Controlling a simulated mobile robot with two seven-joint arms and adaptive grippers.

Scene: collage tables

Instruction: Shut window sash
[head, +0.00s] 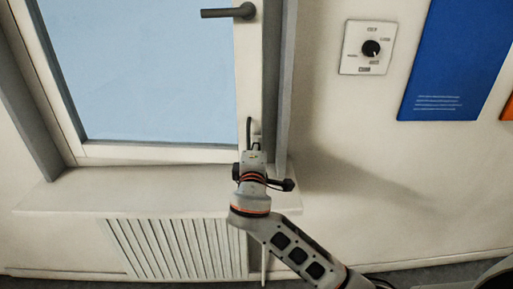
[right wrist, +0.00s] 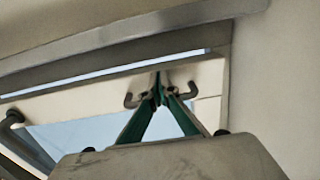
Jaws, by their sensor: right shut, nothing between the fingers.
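The window sash (head: 247,75) is a white frame around a pale blue pane, with a dark lever handle (head: 228,12) on its right stile, pointing left. In the right wrist view the sash (right wrist: 205,80) lies behind the fingers, and a pale blue strip runs along its edge beside the grey surround. I cannot tell from this how far the sash stands open. My right gripper (head: 250,130) is at the lower right corner of the sash. Its green fingers meet at the tips (right wrist: 163,88), shut and empty, close to the sash; contact is unclear. My left gripper is out of view.
The sill (head: 80,192) juts out below the window, above a slatted vent panel (head: 170,245). A grey jamb (head: 285,90) stands right of the sash. A dial plate (head: 368,47) and a blue poster (head: 455,65) are on the right wall.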

